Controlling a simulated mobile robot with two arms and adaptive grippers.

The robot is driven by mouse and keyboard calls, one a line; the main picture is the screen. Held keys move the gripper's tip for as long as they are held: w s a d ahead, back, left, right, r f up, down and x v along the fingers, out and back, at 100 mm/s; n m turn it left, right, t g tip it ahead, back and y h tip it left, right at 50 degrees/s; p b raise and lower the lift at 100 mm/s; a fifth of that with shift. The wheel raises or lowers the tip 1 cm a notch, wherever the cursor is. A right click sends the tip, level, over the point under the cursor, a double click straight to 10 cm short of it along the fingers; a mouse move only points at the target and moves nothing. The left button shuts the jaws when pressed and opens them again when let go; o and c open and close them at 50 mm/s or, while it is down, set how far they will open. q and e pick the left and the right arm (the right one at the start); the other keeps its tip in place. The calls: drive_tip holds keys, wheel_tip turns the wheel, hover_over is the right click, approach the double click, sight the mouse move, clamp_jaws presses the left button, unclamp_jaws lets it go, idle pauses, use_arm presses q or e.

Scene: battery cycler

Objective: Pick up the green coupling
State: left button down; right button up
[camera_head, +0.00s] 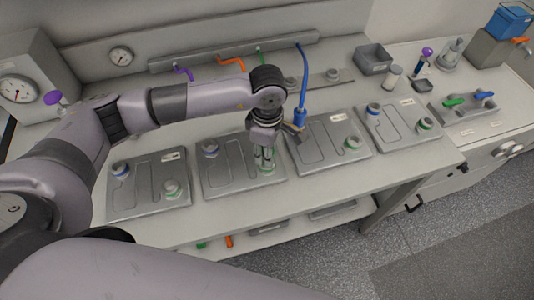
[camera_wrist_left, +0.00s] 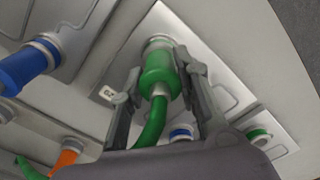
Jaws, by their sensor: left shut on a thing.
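The green coupling (camera_wrist_left: 160,76) with its curved green hose (camera_wrist_left: 150,122) shows in the left wrist view. My left gripper (camera_wrist_left: 158,70) is shut on it, one finger on each side. The coupling's front end meets a pale round fitting (camera_wrist_left: 159,44) on a grey plate; I cannot tell whether it is fully seated. In the head view my left gripper (camera_head: 265,158) points down over the green-ringed port (camera_head: 268,168) of the second plate (camera_head: 235,178) from the left. The fingers mostly hide the coupling there. My right gripper is not in view.
A blue coupling with hose (camera_head: 300,115) stands by the third plate (camera_head: 325,146), close right of my gripper. Another plate (camera_head: 148,188) lies to the left. A rail (camera_head: 235,50) with coloured hoses runs behind. A grey bin (camera_head: 373,58) stands at the back right.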

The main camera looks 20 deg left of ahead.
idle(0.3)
use_arm(q)
drive_tip(key=shift+w+r, duration=0.15)
drive_tip(key=shift+r, duration=0.45)
wheel_tip(320, 180, up, 19)
drive_tip(key=b, duration=0.5)
drive_tip(key=shift+f, duration=0.1)
drive_tip(key=c, duration=1.8)
unclamp_jaws()
clamp_jaws()
drive_tip(key=shift+r+p, duration=1.75)
drive_tip(key=shift+r, duration=0.75)
